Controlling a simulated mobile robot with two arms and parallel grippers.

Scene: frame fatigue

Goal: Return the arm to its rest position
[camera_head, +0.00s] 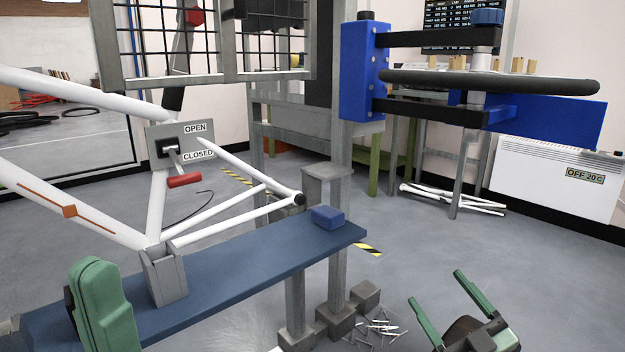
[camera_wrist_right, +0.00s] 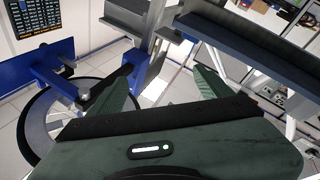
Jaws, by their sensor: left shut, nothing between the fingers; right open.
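My right gripper (camera_head: 437,287) is at the lower right of the head view, over the floor, with its two green fingers apart and nothing between them. In the right wrist view my right gripper (camera_wrist_right: 162,86) also shows its fingers spread and empty. My left gripper (camera_head: 100,305) is at the lower left, in front of the blue bench. It shows as a green part, shut and holding nothing visible; its fingertips are hard to make out. Both grippers are apart from the white bicycle frame (camera_head: 155,205).
The blue bench (camera_head: 240,260) carries a grey clamp (camera_head: 165,278) under the frame and a small blue block (camera_head: 328,217). A plate marked OPEN and CLOSED (camera_head: 195,128) has a red-handled lever (camera_head: 184,180). A blue fixture (camera_head: 362,70) holds a black ring (camera_head: 490,82). White scraps (camera_head: 382,328) lie on the floor.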

